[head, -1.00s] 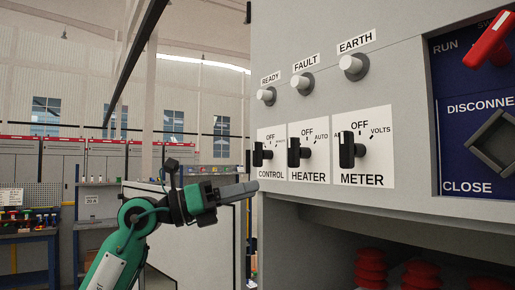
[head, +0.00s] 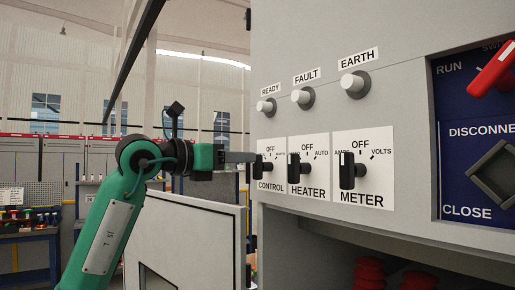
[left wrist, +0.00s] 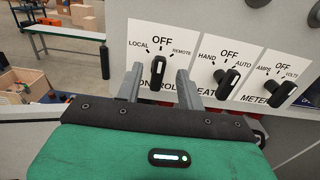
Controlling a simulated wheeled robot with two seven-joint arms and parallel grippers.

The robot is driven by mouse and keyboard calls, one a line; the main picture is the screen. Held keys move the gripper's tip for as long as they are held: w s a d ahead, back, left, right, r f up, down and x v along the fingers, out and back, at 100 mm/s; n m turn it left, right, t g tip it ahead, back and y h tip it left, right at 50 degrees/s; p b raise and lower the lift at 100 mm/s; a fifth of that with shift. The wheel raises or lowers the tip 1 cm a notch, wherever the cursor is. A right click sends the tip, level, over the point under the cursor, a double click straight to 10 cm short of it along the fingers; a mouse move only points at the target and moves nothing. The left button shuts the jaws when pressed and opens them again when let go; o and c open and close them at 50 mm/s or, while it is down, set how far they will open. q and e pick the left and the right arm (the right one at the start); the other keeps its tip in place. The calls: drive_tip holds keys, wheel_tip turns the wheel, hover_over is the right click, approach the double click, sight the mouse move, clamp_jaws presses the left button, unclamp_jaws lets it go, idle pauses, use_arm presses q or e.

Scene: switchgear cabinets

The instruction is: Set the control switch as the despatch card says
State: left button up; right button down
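The control switch (left wrist: 158,72) is a black knob on a white plate marked LOCAL, OFF and REMOTE in the left wrist view. It stands roughly upright, in line with OFF. It also shows at the left of the switch row in the head view (head: 258,166). My left gripper (left wrist: 160,80) is open, one finger on either side of the knob; I cannot tell whether either touches it. In the head view the left gripper (head: 248,157) reaches in from the left, level with the knob. No despatch card can be made out. My right gripper is not in view.
To the right are the heater switch (head: 294,167) and the meter switch (head: 347,170). Above are the READY, FAULT and EARTH lamps (head: 354,84). A blue panel (head: 470,150) with a red handle (head: 493,68) is far right. A grey cabinet (head: 190,225) stands behind my left arm.

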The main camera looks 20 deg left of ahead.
sight(258, 157)
use_arm(q)
drive_tip(key=p+x, duration=0.2)
drive_tip(key=x, duration=0.3)
drive_tip(key=shift+w+d, duration=0.15)
clamp_jaws()
